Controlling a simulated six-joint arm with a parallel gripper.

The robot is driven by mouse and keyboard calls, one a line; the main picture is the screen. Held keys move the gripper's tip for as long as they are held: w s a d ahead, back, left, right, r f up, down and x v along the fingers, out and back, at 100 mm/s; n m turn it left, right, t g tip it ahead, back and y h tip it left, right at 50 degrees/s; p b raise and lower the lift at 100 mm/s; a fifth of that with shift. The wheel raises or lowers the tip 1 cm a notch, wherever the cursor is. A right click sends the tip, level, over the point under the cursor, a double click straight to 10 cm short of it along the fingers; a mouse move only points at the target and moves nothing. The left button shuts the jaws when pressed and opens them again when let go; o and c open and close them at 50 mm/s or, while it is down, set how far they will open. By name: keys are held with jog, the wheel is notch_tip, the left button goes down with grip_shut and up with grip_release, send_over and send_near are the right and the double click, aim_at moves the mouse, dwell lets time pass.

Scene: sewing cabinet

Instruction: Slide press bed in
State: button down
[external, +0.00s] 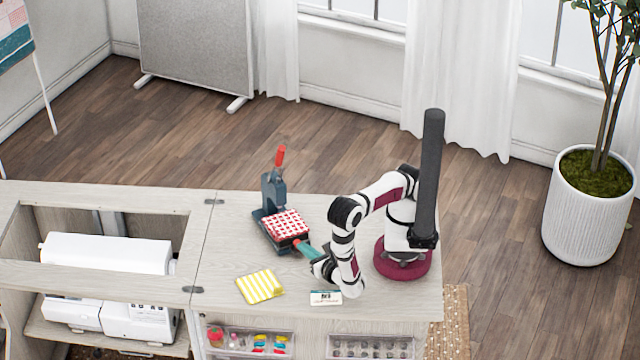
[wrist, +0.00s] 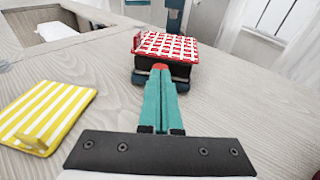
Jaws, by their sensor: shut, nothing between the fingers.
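The press (external: 272,195) stands on the cabinet top, a dark blue-grey body with a red lever handle (external: 280,155) pointing up. Its bed (wrist: 163,68) is a dark block low at the front, on the side facing my gripper. A red and white checked cloth (external: 287,224) lies on top of the bed; it also shows in the wrist view (wrist: 168,46). My gripper (external: 303,246) has teal fingers, closed together and empty. In the wrist view the fingertips (wrist: 160,70) are at a red spot on the bed's front; I cannot tell whether they touch.
A yellow and white striped folded cloth (external: 260,287) lies left of my gripper. A small card (external: 325,298) lies near the front edge. A white sewing machine (external: 105,254) sits in the open well at left. Bare tabletop lies right of the press.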

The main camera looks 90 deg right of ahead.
jog(key=shift+w+d, duration=0.1)
jog(key=shift+d, duration=0.2)
